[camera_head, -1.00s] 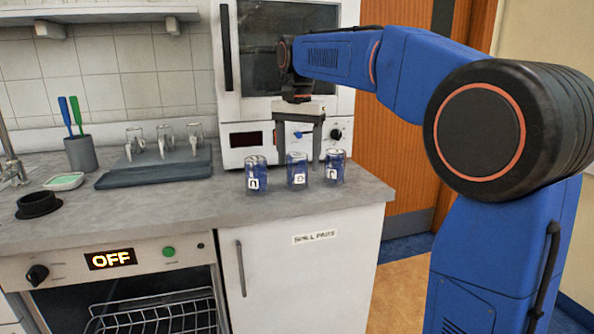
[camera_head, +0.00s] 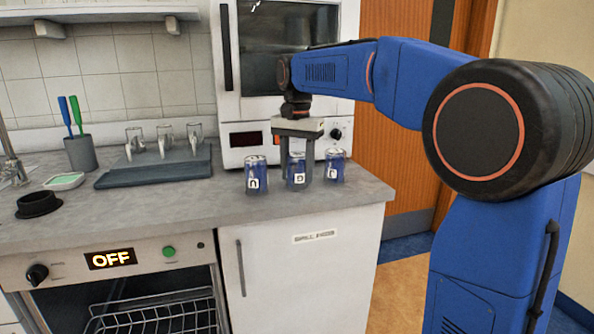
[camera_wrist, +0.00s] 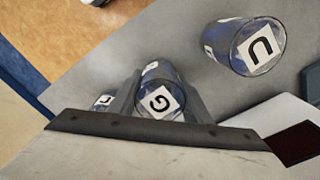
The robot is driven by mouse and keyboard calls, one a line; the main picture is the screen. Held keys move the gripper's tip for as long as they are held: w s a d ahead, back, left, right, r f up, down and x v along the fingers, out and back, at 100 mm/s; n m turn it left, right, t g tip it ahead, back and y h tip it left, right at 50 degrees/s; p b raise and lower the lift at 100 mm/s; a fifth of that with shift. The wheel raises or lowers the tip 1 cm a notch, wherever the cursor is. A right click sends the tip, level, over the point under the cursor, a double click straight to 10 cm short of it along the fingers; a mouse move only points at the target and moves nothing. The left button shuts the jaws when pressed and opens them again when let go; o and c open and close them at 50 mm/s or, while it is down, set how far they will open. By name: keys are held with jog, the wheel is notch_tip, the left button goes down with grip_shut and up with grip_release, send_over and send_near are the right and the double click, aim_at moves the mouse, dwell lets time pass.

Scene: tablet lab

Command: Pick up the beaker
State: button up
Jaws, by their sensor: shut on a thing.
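Three clear beakers with blue contents and white letter labels stand in a row on the grey counter (camera_head: 215,208). My gripper (camera_head: 297,162) points down over the middle beaker (camera_head: 297,182) and is shut on it, one finger on each side. In the wrist view the middle beaker (camera_wrist: 160,98), labelled like a G, sits between the two fingers of my gripper (camera_wrist: 161,92). The left beaker (camera_head: 256,178) is apart from the fingers; in the wrist view it carries a U label. The right beaker (camera_head: 335,167) stands close to the right finger and is partly hidden in the wrist view.
A white oven-like appliance (camera_head: 228,158) stands behind the beakers. The counter's front edge is near.

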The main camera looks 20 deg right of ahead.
aim_at(297, 154)
jog(key=shift+r, duration=0.1)
notch_tip(297, 154, up, 8)
jog(key=shift+r, duration=0.95)
